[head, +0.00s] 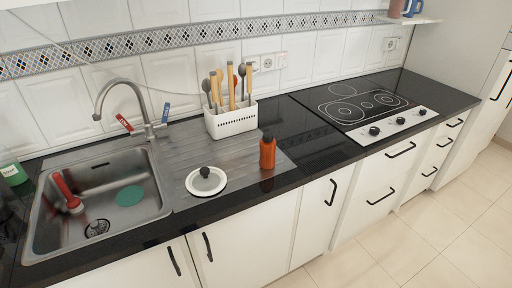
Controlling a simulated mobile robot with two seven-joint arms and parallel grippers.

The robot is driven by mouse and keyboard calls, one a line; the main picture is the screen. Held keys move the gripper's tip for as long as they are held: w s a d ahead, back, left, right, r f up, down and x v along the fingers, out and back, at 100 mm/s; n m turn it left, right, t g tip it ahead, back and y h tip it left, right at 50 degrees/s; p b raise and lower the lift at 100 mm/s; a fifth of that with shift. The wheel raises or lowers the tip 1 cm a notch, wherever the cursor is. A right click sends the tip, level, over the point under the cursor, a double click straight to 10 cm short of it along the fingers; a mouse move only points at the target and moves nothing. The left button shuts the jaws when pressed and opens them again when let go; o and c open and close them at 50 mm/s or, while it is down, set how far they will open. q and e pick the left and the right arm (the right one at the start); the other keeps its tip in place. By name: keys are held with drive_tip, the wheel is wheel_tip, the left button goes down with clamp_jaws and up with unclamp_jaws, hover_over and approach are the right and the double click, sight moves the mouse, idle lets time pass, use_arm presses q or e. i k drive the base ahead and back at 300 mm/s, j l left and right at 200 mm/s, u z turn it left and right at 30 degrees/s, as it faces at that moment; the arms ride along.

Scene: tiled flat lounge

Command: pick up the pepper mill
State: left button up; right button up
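An orange-red pepper mill (267,154) with a dark knob on top stands upright near the front edge of the counter, on the right end of the sink's metal drainboard. It is unobstructed, and nothing touches it. Neither of my grippers shows in the head view.
Left of the mill lies a white lid (206,181) with a black knob. Behind stands a white utensil holder (231,121) with several utensils. The sink (100,200) with its tap (126,100) is at left, the cooktop (365,108) at right. Black counter between mill and cooktop is clear.

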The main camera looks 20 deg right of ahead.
sight(267, 150)
drive_tip(key=z, duration=0.75)
